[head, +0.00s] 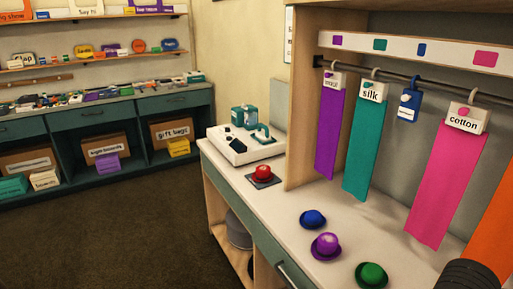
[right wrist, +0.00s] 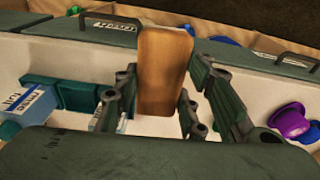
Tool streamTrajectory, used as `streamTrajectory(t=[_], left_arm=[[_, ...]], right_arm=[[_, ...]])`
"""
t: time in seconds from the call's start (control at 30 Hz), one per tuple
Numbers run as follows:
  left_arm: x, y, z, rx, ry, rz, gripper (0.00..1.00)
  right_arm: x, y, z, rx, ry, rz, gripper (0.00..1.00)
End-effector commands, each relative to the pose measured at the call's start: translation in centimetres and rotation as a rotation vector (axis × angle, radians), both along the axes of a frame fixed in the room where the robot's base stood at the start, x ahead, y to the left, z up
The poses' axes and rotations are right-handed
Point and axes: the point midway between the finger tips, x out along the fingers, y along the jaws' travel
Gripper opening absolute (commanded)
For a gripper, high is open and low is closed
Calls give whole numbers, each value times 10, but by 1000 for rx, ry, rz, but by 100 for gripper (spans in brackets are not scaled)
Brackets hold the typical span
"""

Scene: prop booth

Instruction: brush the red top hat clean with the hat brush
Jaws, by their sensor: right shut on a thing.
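The red top hat (head: 262,171) sits upright on a dark square pad (head: 263,184) on the white counter in the head view. Its surface is too small to tell how clean it is. My right gripper (right wrist: 160,105) shows in the right wrist view, its dark fingers shut on either side of a brown, wooden-looking block. This block (right wrist: 165,68) appears to be the hat brush; no bristles are visible. The red hat cannot be made out in the right wrist view. My left gripper is in neither view.
Blue (head: 313,219), purple (head: 326,246) and green (head: 371,275) hats stand on the counter (head: 290,198). A white machine (head: 243,146) stands behind the red hat. Purple, teal and pink cloth strips (head: 448,180) hang from a rail above the counter's right side.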

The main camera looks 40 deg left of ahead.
Motion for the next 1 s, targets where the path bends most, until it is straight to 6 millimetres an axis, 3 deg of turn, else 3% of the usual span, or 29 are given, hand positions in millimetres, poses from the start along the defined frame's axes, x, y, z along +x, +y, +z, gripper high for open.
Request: streamTrajectory(t=[0.7, 0.87, 1.0], left_arm=[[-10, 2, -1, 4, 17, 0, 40], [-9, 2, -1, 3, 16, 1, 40], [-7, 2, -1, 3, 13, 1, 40]], right_arm=[[-103, -139, -88, -1, 6, 220, 17], [-121, -163, -102, 0, 6, 260, 17], [-120, -154, -102, 9, -2, 282, 17]])
